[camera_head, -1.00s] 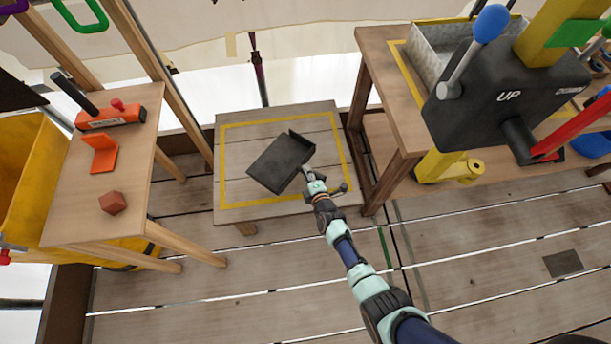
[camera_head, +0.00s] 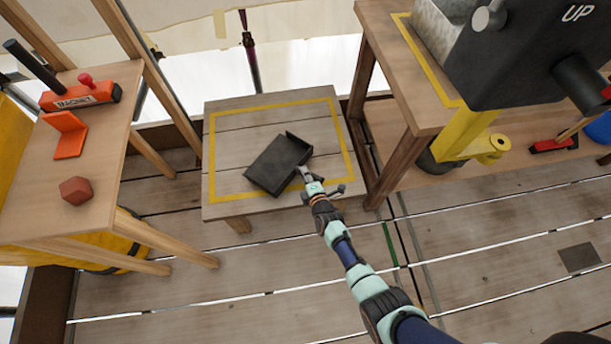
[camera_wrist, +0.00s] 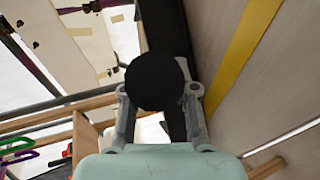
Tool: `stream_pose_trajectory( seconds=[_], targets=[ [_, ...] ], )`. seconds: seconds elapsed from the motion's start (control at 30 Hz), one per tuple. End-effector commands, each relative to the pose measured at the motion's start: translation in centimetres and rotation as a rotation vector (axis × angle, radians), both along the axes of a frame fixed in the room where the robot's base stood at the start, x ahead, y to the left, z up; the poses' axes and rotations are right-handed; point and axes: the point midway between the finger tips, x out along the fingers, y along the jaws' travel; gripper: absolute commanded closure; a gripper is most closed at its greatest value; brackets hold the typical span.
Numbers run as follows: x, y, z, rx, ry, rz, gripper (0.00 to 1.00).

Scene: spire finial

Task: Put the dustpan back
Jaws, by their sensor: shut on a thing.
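The black dustpan (camera_head: 277,165) is at the low wooden table (camera_head: 225,143), within its yellow taped outline (camera_head: 212,160). I cannot tell whether it rests on the tabletop or is held just above it. My gripper (camera_head: 308,177) is at the dustpan's near right side, shut on its handle. In the wrist view the dark round handle end (camera_wrist: 156,82) sits between the two fingers of my gripper (camera_wrist: 158,100). The handle hides most of the pan there. The yellow tape (camera_wrist: 240,50) runs beside it on the right.
A wooden side table (camera_head: 85,190) at left bears a red magnet tool (camera_head: 80,96), an orange bracket (camera_head: 66,135) and a reddish block (camera_head: 76,190). A taller workbench (camera_head: 410,110) at right carries a black box marked UP (camera_head: 520,60).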

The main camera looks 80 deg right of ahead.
Motion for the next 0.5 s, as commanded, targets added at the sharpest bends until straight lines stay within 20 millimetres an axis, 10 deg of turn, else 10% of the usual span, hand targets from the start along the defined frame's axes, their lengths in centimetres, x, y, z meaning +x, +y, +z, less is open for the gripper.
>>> stream_pose_trajectory(
  seconds=[0.07,0.1,0.23,0.5],
  targets=[
    [0.01,-0.03,-0.23,-0.001,-0.001,0.0,1.0],
    [-0.01,0.01,-0.28,0.001,0.0,0.0,0.69],
    [-0.01,0.01,-0.25,0.001,0.0,0.0,0.47],
    [-0.01,0.01,-0.22,0.0,0.0,0.0,0.47]
  ],
)
